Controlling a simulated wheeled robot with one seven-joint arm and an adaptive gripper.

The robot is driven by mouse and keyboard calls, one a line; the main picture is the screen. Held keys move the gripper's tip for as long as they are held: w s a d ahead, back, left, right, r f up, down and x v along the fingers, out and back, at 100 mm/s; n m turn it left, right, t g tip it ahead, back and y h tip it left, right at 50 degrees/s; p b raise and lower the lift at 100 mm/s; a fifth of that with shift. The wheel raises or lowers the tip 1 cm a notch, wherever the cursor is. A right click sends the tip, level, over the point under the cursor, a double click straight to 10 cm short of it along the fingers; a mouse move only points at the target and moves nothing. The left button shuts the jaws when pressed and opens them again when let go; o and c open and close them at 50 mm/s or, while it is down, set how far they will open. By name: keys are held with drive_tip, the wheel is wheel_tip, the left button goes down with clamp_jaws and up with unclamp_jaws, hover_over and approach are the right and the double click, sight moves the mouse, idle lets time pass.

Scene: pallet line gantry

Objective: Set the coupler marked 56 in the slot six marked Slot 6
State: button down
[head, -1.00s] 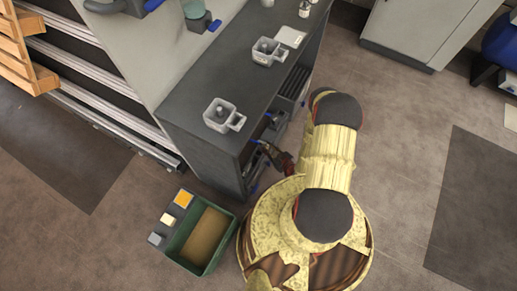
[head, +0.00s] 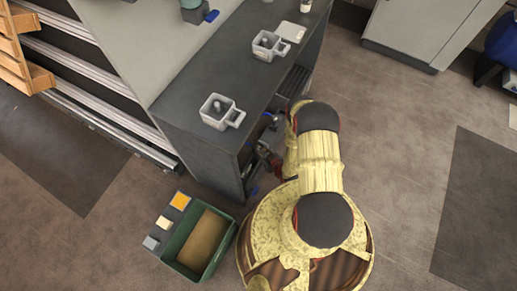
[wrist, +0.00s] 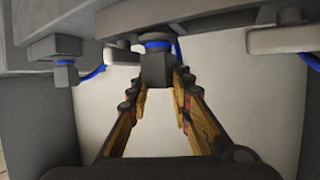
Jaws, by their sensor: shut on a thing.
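A dark grey block-shaped coupler with a blue ring (wrist: 157,68) sits between my fingertips in the wrist view, its top up against a grey holder. My gripper (wrist: 158,84) is shut on it from below. No number is legible on it, so I cannot tell whether it is coupler 56. A similar grey coupler with a blue ring (wrist: 66,74) hangs from a holder to the left. In the head view my gripper (head: 266,152) is at the bench's open side, partly hidden by my arm. No Slot 6 label is readable.
The dark bench (head: 185,95) carries two grey cups with handles (head: 221,112) (head: 268,46). A green bin (head: 228,243) stands on the floor by the bench end. In the wrist view a grey bracket (wrist: 280,38) with a blue hose overhangs the right. Open floor lies to the right.

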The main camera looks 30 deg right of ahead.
drive_tip(key=c, duration=1.6)
unclamp_jaws()
drive_tip(key=shift+f, duration=0.1)
